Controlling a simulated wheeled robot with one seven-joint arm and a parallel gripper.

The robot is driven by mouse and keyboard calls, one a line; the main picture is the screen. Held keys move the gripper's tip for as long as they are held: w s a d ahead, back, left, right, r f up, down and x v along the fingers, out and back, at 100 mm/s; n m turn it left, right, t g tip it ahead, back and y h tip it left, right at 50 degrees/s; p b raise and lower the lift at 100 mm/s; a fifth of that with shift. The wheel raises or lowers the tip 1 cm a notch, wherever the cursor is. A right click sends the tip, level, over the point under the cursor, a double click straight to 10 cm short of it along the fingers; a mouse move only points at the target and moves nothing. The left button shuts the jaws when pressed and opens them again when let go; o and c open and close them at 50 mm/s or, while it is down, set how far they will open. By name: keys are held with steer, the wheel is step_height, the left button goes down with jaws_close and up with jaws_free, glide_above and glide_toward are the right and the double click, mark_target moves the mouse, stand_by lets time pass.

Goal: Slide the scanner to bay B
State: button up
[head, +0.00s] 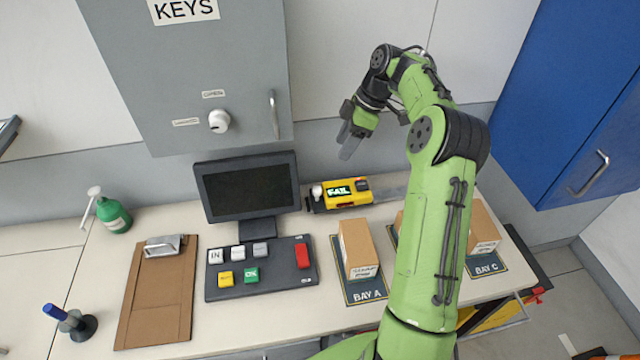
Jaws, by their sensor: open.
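The yellow scanner (346,201) sits on a dark rail at the back of the bench, behind and slightly left of bay A. Bay C (487,266) is at the right with another box (484,228). My gripper (347,146) is open and empty, above and behind the scanner, apart from it.
A monitor (247,187) and a button panel (262,268) stand left of the scanner. A grey KEYS cabinet (190,75) hangs above at left, and a blue cabinet (565,110) at right. A clipboard (157,295), a green spray bottle (113,215) and a stamp-like object (75,324) lie further left.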

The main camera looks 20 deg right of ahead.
mark_target(318, 189)
steer(key=b+x, duration=0.1)
steer(key=x, duration=1.5)
steer(key=shift+a+r, duration=0.1)
jaws_close()
